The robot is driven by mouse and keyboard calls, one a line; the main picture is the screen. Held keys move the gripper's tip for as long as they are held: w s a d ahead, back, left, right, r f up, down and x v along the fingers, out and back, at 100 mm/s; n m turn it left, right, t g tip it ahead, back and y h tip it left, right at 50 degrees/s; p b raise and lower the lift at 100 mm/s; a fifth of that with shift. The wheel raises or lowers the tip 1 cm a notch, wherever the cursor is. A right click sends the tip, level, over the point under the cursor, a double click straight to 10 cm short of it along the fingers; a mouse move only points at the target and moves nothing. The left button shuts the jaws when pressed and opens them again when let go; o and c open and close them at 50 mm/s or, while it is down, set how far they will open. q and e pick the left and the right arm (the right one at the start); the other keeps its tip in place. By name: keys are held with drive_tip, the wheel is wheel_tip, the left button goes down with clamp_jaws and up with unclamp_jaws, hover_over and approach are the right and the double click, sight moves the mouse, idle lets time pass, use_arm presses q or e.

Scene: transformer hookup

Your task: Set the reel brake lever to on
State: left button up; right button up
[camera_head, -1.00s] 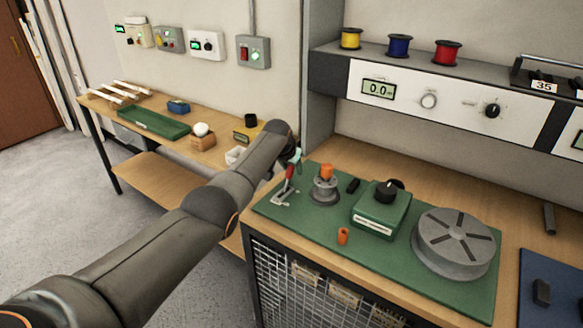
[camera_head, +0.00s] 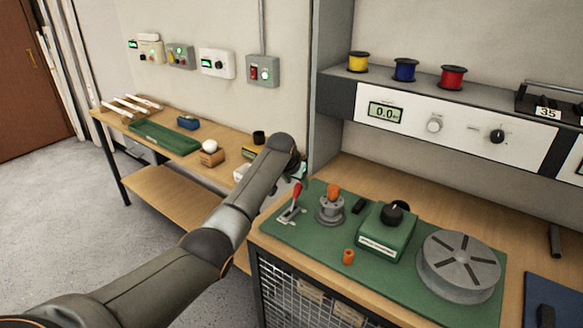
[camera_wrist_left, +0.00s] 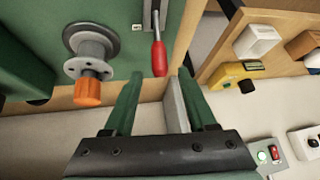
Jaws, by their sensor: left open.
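The reel brake lever (camera_head: 297,191) has a red grip on a metal stem. It rises from a light plate at the left end of the green board (camera_head: 410,285) and leans slightly right in the head view. Any on or off marking is too small to read. In the left wrist view the red grip (camera_wrist_left: 159,58) lies just ahead of the fingertips, roughly in line with the gap between them. My left gripper (camera_wrist_left: 158,84) is open and empty, apart from the grip. In the head view my wrist partly hides it, behind the lever. My right gripper is not in view.
An orange-topped grey post (camera_head: 331,208) stands close right of the lever. A green box with a black knob (camera_head: 386,232) and a grey reel disc (camera_head: 458,268) are further right. A side table (camera_head: 165,160) with small items stands left, past a gap.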

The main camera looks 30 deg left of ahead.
use_arm(q)
drive_tip(key=v, duration=0.7)
drive_tip(key=shift+s+r, duration=0.25)
drive_tip(key=shift+r, duration=0.05)
drive_tip(key=shift+d+f, duration=0.1)
